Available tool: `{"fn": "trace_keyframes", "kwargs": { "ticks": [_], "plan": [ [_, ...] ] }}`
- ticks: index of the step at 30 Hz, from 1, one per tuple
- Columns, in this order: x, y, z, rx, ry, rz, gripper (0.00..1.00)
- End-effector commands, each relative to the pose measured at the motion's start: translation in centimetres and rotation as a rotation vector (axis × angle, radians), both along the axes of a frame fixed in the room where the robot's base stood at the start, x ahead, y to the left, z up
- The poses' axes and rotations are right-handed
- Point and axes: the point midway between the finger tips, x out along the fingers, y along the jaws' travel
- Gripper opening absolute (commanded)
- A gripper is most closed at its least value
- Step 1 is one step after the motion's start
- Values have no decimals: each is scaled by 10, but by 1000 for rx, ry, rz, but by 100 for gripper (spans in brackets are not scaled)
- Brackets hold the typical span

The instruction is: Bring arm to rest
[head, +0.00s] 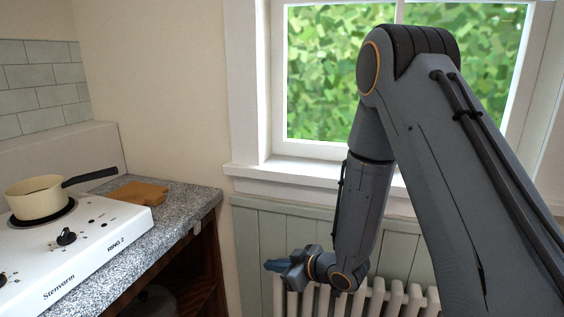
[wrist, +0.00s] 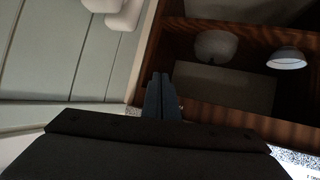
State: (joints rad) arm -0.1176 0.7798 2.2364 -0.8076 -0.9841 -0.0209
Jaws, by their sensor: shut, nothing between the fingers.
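My gripper (head: 272,266) hangs low at the end of my bent arm in the head view, in front of the radiator and to the right of the counter. It points left, toward the counter's open underside. In the wrist view my gripper (wrist: 161,78) shows its two fingers side by side, closed together with nothing between them. The fingers appear apart from the shelf unit behind them. My arm rises in front of the window and bends sharply at the top.
A granite counter (head: 207,196) bears a white hob (head: 110,222), a cream saucepan (head: 36,205) and a wooden board (head: 138,192). A white radiator (head: 377,298) stands under the window (head: 325,75). The dark shelf holds a bowl (wrist: 216,46) and a white lamp-like object (wrist: 286,58).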

Motion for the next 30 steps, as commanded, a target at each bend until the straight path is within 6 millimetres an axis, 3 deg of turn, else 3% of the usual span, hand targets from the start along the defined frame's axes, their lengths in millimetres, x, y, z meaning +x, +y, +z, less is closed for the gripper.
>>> {"fn": "trace_keyframes", "kwargs": {
  "ticks": [3,7,11,15,21,24,27,30],
  "plan": [
    [8,-49,14,-132,73,-154,0],
    [-4,-109,28,-261,202,-343,0],
    [-41,-162,44,-351,363,-522,0],
    [-101,-202,62,-404,569,-692,0],
    [-193,-220,87,-411,855,-848,0],
    [-224,-219,95,-401,953,-882,0],
    [-241,-217,99,-395,1008,-897,0],
    [-246,-216,100,-394,1025,-900,0]
  ]
}}
